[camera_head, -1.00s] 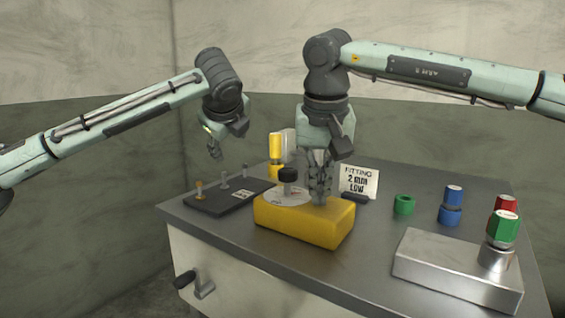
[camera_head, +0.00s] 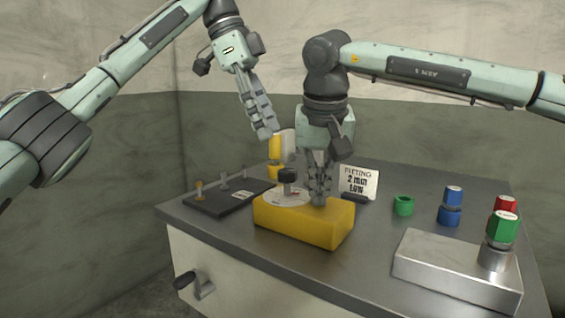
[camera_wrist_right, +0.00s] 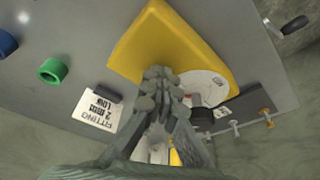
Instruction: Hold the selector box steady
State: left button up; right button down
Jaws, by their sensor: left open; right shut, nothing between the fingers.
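The yellow selector box (camera_head: 310,228) sits on the grey table, with a pale dial and a black knob (camera_head: 288,178) on its top. My right gripper (camera_head: 319,196) points down with its fingers shut and empty, its tips at the top of the box beside the dial; I cannot tell how firmly they touch. In the right wrist view the shut fingers (camera_wrist_right: 158,82) overlap the yellow box (camera_wrist_right: 165,38) and the edge of its dial (camera_wrist_right: 205,85). My left gripper (camera_head: 264,132) is open and empty, in the air above and behind the box.
A dark tray (camera_head: 215,203) with several small pegs lies left of the box. A sign (camera_head: 358,182) reading "FITTING 2 mm LOW" stands behind it. A green ring (camera_head: 404,205), a blue capped piece (camera_head: 451,205) and a metal block (camera_head: 450,268) stand to the right. A crank (camera_head: 195,284) sticks out in front.

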aim_at(287, 171)
pick_arm(q)
jog(key=x, duration=0.8)
jog(key=shift+f, duration=0.2)
pick_arm(e)
jog(key=shift+s+f, duration=0.1)
jog(key=shift+f, duration=0.3)
pick_arm(q)
jog(key=c, duration=1.2)
pick_arm(e)
jog(key=shift+d, duration=0.1)
pick_arm(q)
jog(key=shift+o, duration=0.2)
jog(key=shift+n, duration=0.3)
jog(key=n, duration=0.1)
jog(key=n+t, duration=0.1)
jog(key=n, duration=0.1)
jog(key=n+t, duration=0.1)
jog(key=shift+s+d, duration=0.1)
jog(key=shift+s, duration=0.15)
jog(key=n, duration=0.2)
jog(key=n+t+y, duration=0.1)
jog(key=n, duration=0.2)
jog(key=shift+s+d+t+y, duration=0.15)
jog(key=shift+t+y, duration=0.15)
jog(key=shift+n, duration=0.4)
